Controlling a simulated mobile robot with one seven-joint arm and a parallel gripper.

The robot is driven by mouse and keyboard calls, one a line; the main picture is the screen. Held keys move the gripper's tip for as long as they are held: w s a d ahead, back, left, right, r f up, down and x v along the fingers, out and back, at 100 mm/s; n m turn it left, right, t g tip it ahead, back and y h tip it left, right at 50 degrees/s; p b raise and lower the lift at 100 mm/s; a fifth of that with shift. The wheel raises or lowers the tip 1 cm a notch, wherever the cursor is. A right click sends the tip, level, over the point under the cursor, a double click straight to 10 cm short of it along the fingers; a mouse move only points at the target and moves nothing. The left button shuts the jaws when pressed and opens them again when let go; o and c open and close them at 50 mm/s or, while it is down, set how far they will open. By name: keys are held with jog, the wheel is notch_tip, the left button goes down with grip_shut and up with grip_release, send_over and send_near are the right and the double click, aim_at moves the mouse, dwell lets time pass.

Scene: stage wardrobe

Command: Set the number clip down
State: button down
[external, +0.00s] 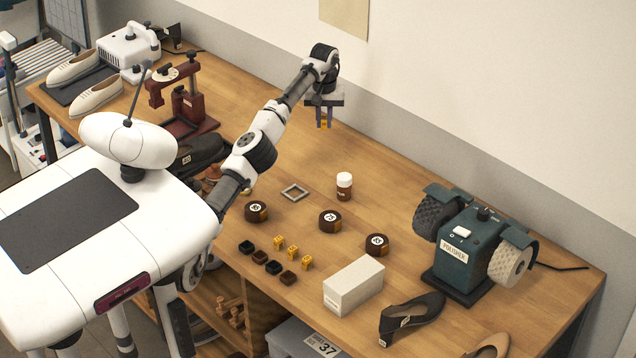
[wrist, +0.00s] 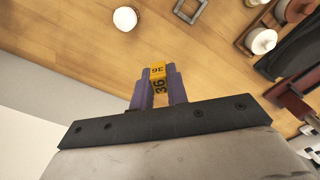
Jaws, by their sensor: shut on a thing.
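My gripper (external: 324,120) is raised above the back part of the wooden workbench (external: 385,165). It is shut on a yellow number clip (wrist: 158,84) marked 36. In the wrist view the clip sits between the fingertips of my gripper (wrist: 157,88), with bench top beyond it. In the external view only a little yellow of the clip shows between the fingers. Several other yellow number clips (external: 292,252) stand in a row near the bench's front edge, beside dark brown and black small blocks (external: 260,257).
A grey square frame (external: 295,192) and a white-capped bottle (external: 344,187) are on the bench below my gripper. Bare wood lies behind the bottle.

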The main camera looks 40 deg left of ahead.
send_over(324, 185)
notch_tip(324, 185, down, 16)
jog(key=shift+s+r+b, duration=0.1)
jog(key=shift+r+b, duration=0.1)
jog(key=shift+b, duration=0.25)
jog(key=shift+f+p, duration=0.5)
jog(key=shift+f, duration=1.95)
jog(key=shift+d+f, duration=0.1)
jog(key=shift+f, duration=0.1)
jog(key=c, duration=1.4)
grip_release()
jog(key=shift+r, duration=0.15)
notch_tip(324, 185, up, 12)
jog(key=shift+r+b, duration=0.1)
jog(key=shift+b, duration=0.95)
